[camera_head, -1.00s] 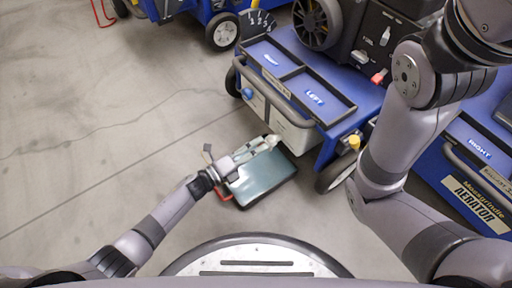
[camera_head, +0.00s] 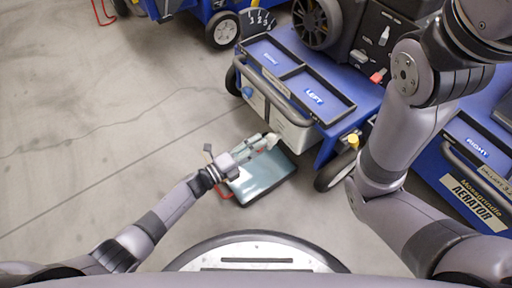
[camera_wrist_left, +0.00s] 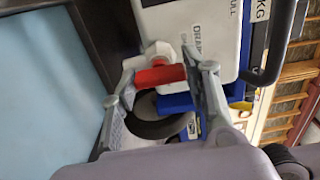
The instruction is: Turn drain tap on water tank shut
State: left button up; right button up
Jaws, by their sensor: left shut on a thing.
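The white water tank (camera_head: 293,132) sits low in the blue aerator cart; its wall with "DRAIN" lettering shows at the top of the left wrist view (camera_wrist_left: 207,28). The drain tap has a white body (camera_wrist_left: 157,52) and a red handle (camera_wrist_left: 160,76). My left gripper (camera_head: 270,141) reaches the tank's lower front corner. In the left wrist view its fingers (camera_wrist_left: 166,84) stand on both sides of the red handle, shut on it. The tap is too small to make out in the head view. My right arm shows at the right; its gripper is out of view.
A dark-rimmed tray with a pale teal inside (camera_head: 262,178) lies on the floor under my left gripper. The cart's wheel (camera_head: 334,172) and yellow knob (camera_head: 353,141) are to the right. Another aerator (camera_head: 470,190) stands farther right. The floor at left is clear.

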pick_arm(q)
jog(key=o, duration=1.2)
jog(key=shift+c, duration=0.2)
jog(key=v, duration=1.2)
